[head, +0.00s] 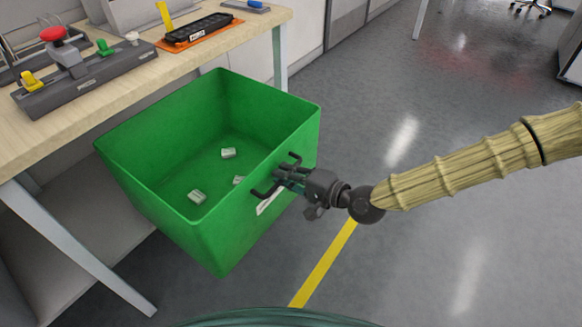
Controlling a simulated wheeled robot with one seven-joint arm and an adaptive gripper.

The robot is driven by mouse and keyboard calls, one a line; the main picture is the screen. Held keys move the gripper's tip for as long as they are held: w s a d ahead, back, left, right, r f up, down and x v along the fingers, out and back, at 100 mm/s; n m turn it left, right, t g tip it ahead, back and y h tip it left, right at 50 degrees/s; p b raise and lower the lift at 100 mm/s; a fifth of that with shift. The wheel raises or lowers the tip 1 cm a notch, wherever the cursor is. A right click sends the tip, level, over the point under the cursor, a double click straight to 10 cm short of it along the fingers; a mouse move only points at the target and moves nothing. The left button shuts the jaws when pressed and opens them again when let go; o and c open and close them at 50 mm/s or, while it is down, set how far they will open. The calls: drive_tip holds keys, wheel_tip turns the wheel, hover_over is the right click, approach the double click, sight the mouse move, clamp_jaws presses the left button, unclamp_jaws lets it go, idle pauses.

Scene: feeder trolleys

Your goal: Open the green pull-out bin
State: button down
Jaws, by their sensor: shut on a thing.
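The green pull-out bin (160,200) stands out in front of the bench, below the tabletop, at the left of the head view. Its open top shows several small pale pieces (228,153) on its floor. A dark handle (294,157) is on its right-hand wall. My gripper (285,178) is at that wall and shut on the handle. The fingers cover part of the handle, so the exact grip is partly hidden. A white label (268,202) shows just below the gripper.
The wooden bench (130,108) is above and behind the bin, with a control box (85,80) and an orange tray (200,38) on it. A slanted bench leg (80,245) is left of the bin. The grey floor to the right is clear, with a yellow line (325,262).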

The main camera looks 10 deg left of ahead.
drive_tip(key=shift+d, duration=0.35)
drive_tip(key=c, duration=1.5)
unclamp_jaws()
drive_tip(key=shift+s, duration=0.1)
drive_tip(key=v, duration=1.2)
drive_tip(key=shift+f, duration=0.1)
